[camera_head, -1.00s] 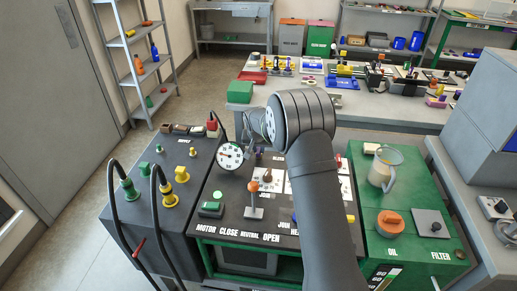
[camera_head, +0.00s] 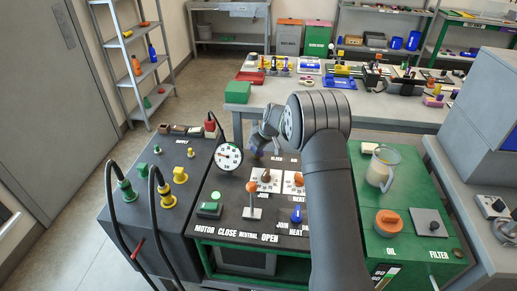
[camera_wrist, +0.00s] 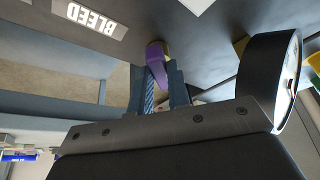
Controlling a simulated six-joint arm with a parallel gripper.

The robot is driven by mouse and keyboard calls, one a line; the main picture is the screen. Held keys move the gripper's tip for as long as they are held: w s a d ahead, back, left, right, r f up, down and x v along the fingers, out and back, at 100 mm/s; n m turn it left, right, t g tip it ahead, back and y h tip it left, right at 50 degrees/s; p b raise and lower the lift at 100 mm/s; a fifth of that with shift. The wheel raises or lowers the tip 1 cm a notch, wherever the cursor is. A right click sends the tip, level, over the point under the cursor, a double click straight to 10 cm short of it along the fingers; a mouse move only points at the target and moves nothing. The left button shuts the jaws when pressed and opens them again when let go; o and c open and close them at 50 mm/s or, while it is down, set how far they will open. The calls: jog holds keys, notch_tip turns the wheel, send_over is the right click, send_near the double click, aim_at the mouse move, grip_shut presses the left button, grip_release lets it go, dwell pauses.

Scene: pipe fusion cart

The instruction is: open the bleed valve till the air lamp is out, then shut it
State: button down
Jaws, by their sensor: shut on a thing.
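In the wrist view the bleed valve's purple lever (camera_wrist: 157,68) sits beside the white BLEED label (camera_wrist: 90,16). My gripper (camera_wrist: 158,85) is shut on this lever, with a dark finger on each side of it. In the head view my gripper (camera_head: 259,148) is at the back of the cart's dark panel, just right of the round gauge (camera_head: 228,157); a small purple bit shows at its tip. The valve body is mostly hidden by the gripper. I cannot make out the air lamp in either view.
An orange-knobbed lever (camera_head: 252,196) stands upright at the panel's front, beside a green button (camera_head: 210,208). A blue knob (camera_head: 296,215) is at the panel's right. A jug (camera_head: 382,168) stands on the green section. Black hoses loop at the left.

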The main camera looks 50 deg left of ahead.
jog(key=n, duration=0.1)
jog(key=n+g, duration=0.1)
jog(key=n, duration=0.1)
jog(key=shift+w+n, duration=0.25)
jog(key=shift+n, duration=0.05)
jog(key=shift+w+a+n+g+h, duration=0.1)
jog(key=shift+n+g+h, duration=0.25)
jog(key=shift+n, duration=0.6)
jog(key=shift+w+a+n+g+h, duration=0.1)
jog(key=shift+n+g+h, duration=0.25)
jog(key=shift+n, duration=0.6)
jog(key=shift+d, duration=0.1)
jog(key=c, duration=1.4)
grip_release()
jog(key=shift+o, duration=0.2)
jog(key=v, duration=1.7)
jog(key=shift+w, duration=0.2)
